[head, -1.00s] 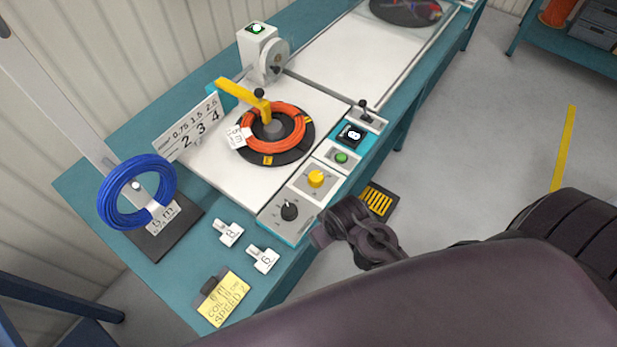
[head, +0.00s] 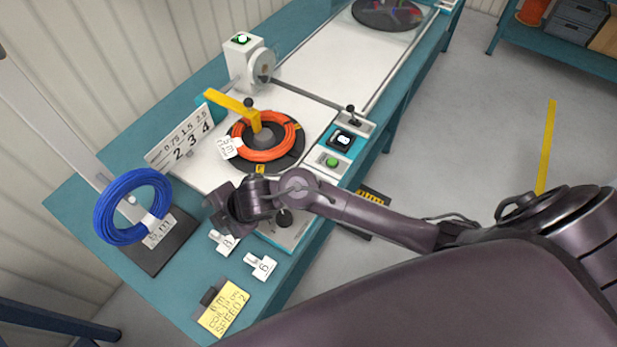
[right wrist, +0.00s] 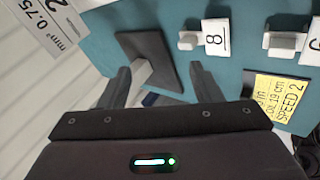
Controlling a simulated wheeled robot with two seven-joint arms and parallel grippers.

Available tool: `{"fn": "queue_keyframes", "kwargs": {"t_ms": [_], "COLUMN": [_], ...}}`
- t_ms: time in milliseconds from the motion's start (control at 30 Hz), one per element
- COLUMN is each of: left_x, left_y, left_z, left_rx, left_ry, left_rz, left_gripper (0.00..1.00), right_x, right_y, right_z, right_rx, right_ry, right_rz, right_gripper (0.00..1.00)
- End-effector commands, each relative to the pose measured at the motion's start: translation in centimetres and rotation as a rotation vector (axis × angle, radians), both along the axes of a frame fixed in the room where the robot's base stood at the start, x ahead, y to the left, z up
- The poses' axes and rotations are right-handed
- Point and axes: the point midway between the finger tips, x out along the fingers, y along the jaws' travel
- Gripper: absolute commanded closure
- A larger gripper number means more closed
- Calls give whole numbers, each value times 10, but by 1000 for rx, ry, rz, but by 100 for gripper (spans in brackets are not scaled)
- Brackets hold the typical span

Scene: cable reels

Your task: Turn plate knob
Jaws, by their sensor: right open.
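A control strip runs along the front edge of the bench. Its black knob (head: 283,220) shows just below my right arm. The yellow knob beside it is hidden behind the arm. I cannot read which knob is labelled for the plate. My right gripper (head: 218,207) hangs over the bench, left of the black knob and apart from it. In the right wrist view it is open and empty (right wrist: 160,88), above the blue reel's dark base (right wrist: 160,55). The plate (head: 285,160) carries an orange cable coil (head: 262,153) under a yellow arm (head: 232,103). My left gripper is not in view.
A blue cable coil (head: 132,206) hangs at the left. Tags marked 8 (head: 223,242) and 6 (head: 260,266) and a yellow note (head: 224,308) lie near the front. A green button (head: 333,162) and a small lever (head: 352,115) stand farther along the strip.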

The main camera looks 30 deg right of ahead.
Motion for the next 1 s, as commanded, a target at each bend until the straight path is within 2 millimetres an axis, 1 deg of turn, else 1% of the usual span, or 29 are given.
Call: {"fn": "queue_keyframes", "kwargs": {"t_ms": [33, 133, 167, 267, 367, 400, 467, 500, 567, 600, 700, 800, 833, 933, 1000], "left_x": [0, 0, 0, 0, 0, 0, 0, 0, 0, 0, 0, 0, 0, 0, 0], "left_y": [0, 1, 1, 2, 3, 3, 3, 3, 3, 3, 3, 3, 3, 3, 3], "left_z": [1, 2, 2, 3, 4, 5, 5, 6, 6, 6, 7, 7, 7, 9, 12], "left_rx": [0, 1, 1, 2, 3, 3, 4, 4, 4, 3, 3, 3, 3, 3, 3], "left_ry": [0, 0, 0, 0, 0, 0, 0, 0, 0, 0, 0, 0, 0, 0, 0], "left_rz": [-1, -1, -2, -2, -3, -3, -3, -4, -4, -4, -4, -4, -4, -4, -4], "left_gripper": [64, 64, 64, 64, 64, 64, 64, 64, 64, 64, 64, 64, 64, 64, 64], "right_x": [6, 8, 9, 13, 20, 23, 27, 29, 32, 33, 34, 33, 33, 32, 31], "right_y": [0, -5, -10, -35, -73, -92, -122, -142, -170, -188, -222, -242, -246, -250, -250], "right_z": [0, -6, -8, -16, -20, -20, -19, -16, -11, -7, 3, 10, 11, 8, 1], "right_rx": [-61, -177, -215, -336, -454, -500, -560, -596, -639, -661, -697, -713, -716, -717, -715], "right_ry": [-42, -97, -107, -125, -109, -92, -62, -38, 1, 27, 84, 119, 127, 138, 140], "right_rz": [117, 354, 420, 629, 810, 875, 965, 1014, 1077, 1110, 1169, 1200, 1206, 1215, 1215], "right_gripper": [42, 42, 42, 42, 42, 42, 42, 42, 42, 42, 42, 42, 42, 42, 42]}}
